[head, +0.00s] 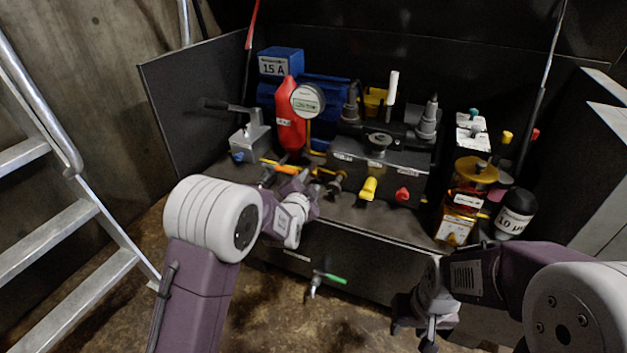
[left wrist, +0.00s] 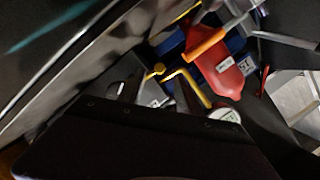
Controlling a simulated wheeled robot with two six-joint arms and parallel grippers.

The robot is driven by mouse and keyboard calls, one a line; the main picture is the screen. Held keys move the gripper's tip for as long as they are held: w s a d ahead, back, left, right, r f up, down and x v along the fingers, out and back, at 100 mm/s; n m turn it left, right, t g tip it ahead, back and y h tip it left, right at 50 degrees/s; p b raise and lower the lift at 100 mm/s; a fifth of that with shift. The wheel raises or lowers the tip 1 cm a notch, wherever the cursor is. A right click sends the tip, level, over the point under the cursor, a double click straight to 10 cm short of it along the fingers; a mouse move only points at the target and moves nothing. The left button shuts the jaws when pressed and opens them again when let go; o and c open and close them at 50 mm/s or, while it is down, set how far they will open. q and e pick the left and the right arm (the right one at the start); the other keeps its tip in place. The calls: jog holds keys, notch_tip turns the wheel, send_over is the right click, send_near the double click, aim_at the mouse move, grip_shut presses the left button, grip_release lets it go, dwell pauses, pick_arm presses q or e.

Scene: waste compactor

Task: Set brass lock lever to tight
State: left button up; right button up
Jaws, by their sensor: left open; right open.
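A thin brass-coloured bent rod (left wrist: 188,84) and a small brass knob (left wrist: 157,72) show in the left wrist view; I cannot tell for certain which is the lock lever, and its setting is not readable. My left gripper (head: 287,182) is open and empty, close in front of the orange-handled lever (head: 281,168) in the head view, and partly covers the fittings behind it. The orange handle also shows in the left wrist view (left wrist: 205,47). My right gripper (head: 412,334) is open and empty, low in front of the bench.
A black valve block (head: 378,162) carries a yellow lever (head: 369,188) and a red knob (head: 402,194). A red bottle (head: 290,118), gauge (head: 308,99) and blue motor (head: 323,95) stand behind. Amber container (head: 458,217) is right. A green-handled tap (head: 328,277) sits below; ladder (head: 70,225) is left.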

aim_at(313, 175)
pick_arm(q)
jog(key=b+x, duration=0.1)
jog(key=x, duration=0.1)
jog(key=b+x, duration=0.1)
jog(key=x, duration=0.1)
jog(key=b+x, duration=0.1)
jog(key=x, duration=0.1)
jog(key=shift+w+f, duration=0.15)
jog(key=shift+f, duration=0.2)
jog(key=shift+w+r, duration=0.1)
jog(key=shift+w, duration=0.25)
jog(key=c, duration=0.9)
